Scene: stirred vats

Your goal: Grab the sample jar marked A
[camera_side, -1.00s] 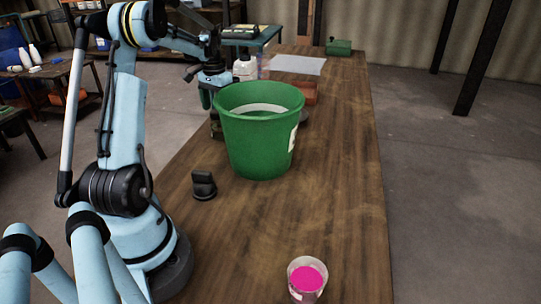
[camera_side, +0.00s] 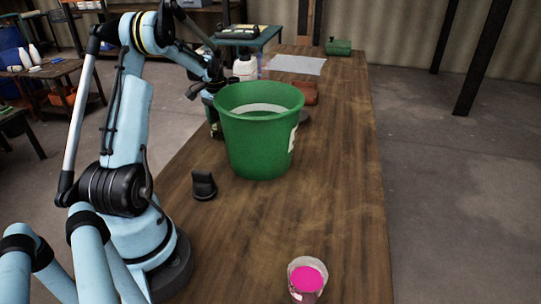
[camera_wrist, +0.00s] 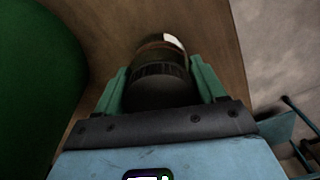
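In the wrist view a jar (camera_wrist: 162,50) with a dark ribbed lid (camera_wrist: 158,88) and brownish contents stands between the two green fingers of my gripper (camera_wrist: 158,68). A pale patch shows on its far side, but no letter is readable. The fingers flank the jar, with a narrow gap visible at the left one; I see no clear grip. In the side view my gripper is beyond the left side of the green bucket (camera_side: 262,145), partly hidden by it, and the jar there is hidden. The bucket also shows in the wrist view (camera_wrist: 35,80), to the left.
A cup with bright pink contents (camera_side: 307,279) stands at the table's near end. A small black object (camera_side: 204,185) sits left of the bucket. A reddish-brown block (camera_side: 311,93), a white sheet (camera_side: 296,65) and a green box (camera_side: 339,47) lie farther back. The table's right side is clear.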

